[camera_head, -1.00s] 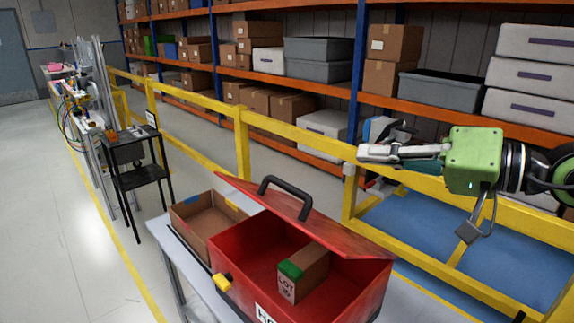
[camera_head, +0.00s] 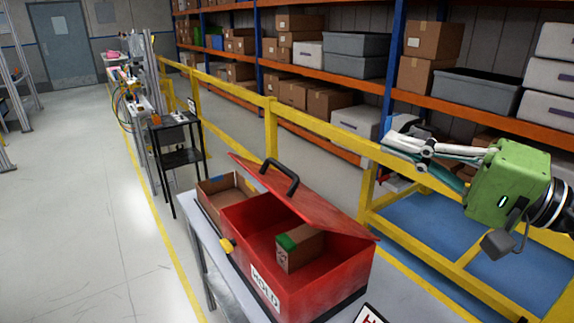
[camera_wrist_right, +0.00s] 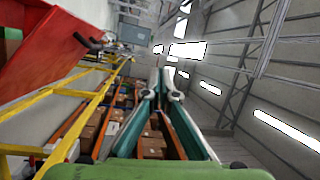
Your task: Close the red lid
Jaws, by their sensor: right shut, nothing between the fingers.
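The red lid (camera_head: 318,205) stands partly open, tilted up at the back of the red box (camera_head: 318,283), with a black handle (camera_head: 283,176) on its upper face. Inside the box is a small brown carton (camera_head: 300,250) with a green top. In the right wrist view the lid (camera_wrist_right: 75,45) fills the upper left and the fingers (camera_wrist_right: 165,85) meet. My left gripper is not in view.
The box stands on a light table (camera_head: 207,240) beside an open cardboard box (camera_head: 225,190). A yellow railing (camera_head: 330,130) runs behind it, with loaded shelves (camera_head: 300,60) beyond. A black cart (camera_head: 178,155) stands to the left. Floor at the left is clear.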

